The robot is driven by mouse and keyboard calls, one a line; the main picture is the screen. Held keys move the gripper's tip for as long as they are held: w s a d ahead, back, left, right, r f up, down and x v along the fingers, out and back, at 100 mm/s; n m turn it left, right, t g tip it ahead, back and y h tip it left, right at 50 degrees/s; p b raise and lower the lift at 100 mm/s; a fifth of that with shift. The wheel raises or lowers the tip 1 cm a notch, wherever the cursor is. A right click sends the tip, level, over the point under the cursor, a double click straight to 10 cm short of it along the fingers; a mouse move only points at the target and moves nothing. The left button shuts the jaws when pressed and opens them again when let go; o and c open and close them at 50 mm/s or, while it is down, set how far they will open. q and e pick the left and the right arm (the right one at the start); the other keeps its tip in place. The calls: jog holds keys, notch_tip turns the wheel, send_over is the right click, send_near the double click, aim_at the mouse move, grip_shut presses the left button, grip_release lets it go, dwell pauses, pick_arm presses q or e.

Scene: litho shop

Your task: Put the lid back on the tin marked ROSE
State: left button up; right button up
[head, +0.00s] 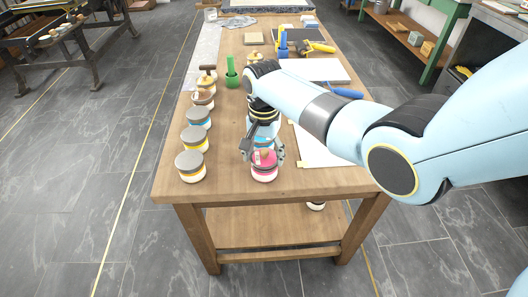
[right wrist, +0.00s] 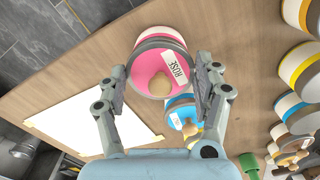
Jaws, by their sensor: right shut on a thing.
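The ROSE tin (head: 264,173) is pink and white and stands upright near the table's front edge; its body (right wrist: 152,36) also shows in the right wrist view. Its lid (right wrist: 148,76) has a pink face with a grey rim, a round wooden knob and a ROSE label. My right gripper (head: 262,152) is shut on the lid, with one finger on each side of it in the right wrist view (right wrist: 163,72). The lid is over the tin's mouth, close to it or touching; I cannot tell whether it is seated. My left gripper is not in view.
A blue tin (right wrist: 181,112) is just behind the ROSE tin. A white sheet (head: 316,150) lies to the right. A green thing (head: 232,74) stands farther back. Bare wood lies left of the tin.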

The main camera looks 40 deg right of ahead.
dwell(0.7)
jog(key=o, duration=1)
jog(key=shift+o, duration=0.6)
jog(key=shift+p, duration=0.3)
notch_tip(320, 180, up, 7)
jog(key=p, duration=0.7)
jog(key=shift+p, duration=0.4)
jog(key=shift+c, duration=0.3)
grip_shut()
